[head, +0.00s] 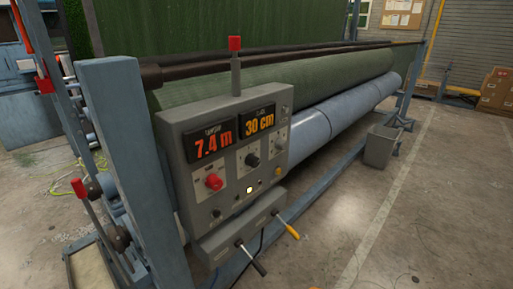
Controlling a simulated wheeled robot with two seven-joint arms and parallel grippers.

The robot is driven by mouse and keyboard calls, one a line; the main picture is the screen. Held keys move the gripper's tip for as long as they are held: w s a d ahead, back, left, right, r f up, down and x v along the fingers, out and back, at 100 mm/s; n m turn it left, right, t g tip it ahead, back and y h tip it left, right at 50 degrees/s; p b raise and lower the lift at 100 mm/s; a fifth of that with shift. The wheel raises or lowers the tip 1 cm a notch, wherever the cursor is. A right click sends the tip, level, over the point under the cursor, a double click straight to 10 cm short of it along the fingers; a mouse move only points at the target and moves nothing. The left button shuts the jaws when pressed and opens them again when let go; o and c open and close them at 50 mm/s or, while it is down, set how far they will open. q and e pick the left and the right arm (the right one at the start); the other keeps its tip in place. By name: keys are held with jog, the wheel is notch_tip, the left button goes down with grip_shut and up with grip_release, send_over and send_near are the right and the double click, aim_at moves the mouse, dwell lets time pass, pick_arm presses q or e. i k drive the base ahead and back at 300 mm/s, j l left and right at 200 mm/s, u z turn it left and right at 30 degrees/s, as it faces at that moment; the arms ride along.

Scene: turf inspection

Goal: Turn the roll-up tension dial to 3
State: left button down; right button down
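A grey control panel (232,182) is mounted on the near end of the turf roller frame. It carries a red knob (214,182) at lower left, a black knob (252,160) in the middle and a smaller dark knob (281,138) at right. The labels and scale marks are too small to read, so I cannot tell which knob is the roll-up tension dial or where it points. Two orange displays read 7.4 m (213,144) and 30 cm (260,122). Neither of my grippers is in view.
Below the panel stick out a black-handled lever (254,262) and a yellow-handled lever (289,229). A red-topped lever (235,44) stands above it, another (80,188) at left. A green turf roll (290,85) and blue roller (350,110) lie behind. Floor at right is mostly clear.

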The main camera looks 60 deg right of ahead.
aim_at(252, 159)
jog(key=z, duration=1.75)
